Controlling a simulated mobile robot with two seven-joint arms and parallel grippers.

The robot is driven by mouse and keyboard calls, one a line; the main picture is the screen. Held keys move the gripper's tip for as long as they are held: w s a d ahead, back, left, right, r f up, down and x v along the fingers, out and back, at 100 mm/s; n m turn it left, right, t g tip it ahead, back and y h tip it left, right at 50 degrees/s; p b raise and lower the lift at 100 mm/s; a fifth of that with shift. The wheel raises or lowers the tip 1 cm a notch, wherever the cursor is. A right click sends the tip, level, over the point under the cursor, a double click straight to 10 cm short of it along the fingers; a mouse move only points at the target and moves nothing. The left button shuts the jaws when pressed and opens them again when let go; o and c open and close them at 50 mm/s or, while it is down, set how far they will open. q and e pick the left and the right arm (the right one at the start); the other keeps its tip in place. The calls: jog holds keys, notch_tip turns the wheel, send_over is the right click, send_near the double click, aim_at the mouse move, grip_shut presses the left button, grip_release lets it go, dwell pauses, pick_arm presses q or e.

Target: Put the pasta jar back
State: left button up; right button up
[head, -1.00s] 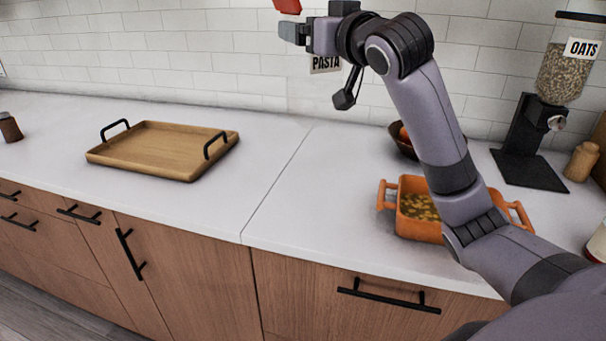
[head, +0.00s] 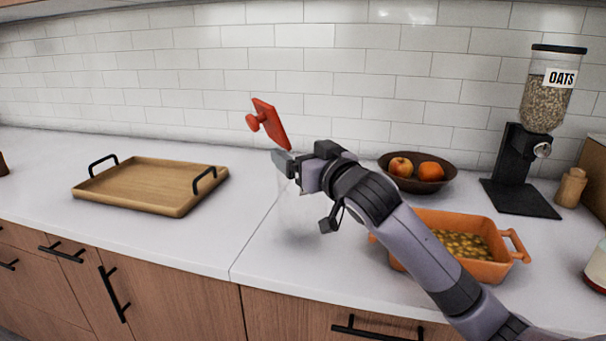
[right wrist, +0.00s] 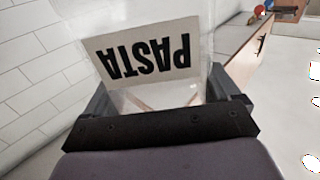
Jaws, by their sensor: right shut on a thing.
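The pasta jar's white label with black PASTA letters (right wrist: 148,55) shows upside down in the right wrist view, between the two fingers of my right gripper. The jar body is clear and hard to make out. In the head view my right gripper (head: 284,164) is shut on the jar, above the counter. A red lid-like piece with a round knob (head: 270,122) sits tilted just above the fingertips, its knob toward the left. A faint clear shape (head: 298,212) shows below the gripper; its exact edges cannot be told. My left gripper is not in view.
A wooden tray with black handles (head: 150,187) lies at left on the white counter. At right are an orange baking dish (head: 485,270), a brown fruit bowl (head: 411,184), an oats dispenser (head: 530,150) and a wooden shaker (head: 570,188). Counter behind the gripper is clear.

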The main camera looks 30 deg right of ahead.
jog(key=shift+f, duration=1.7)
jog(key=shift+f+b, duration=0.1)
jog(key=shift+b, duration=0.2)
jog(key=o, duration=1.7)
jog(key=shift+f, duration=0.1)
jog(key=s+a+b, duration=0.1)
jog(key=s, duration=1.1)
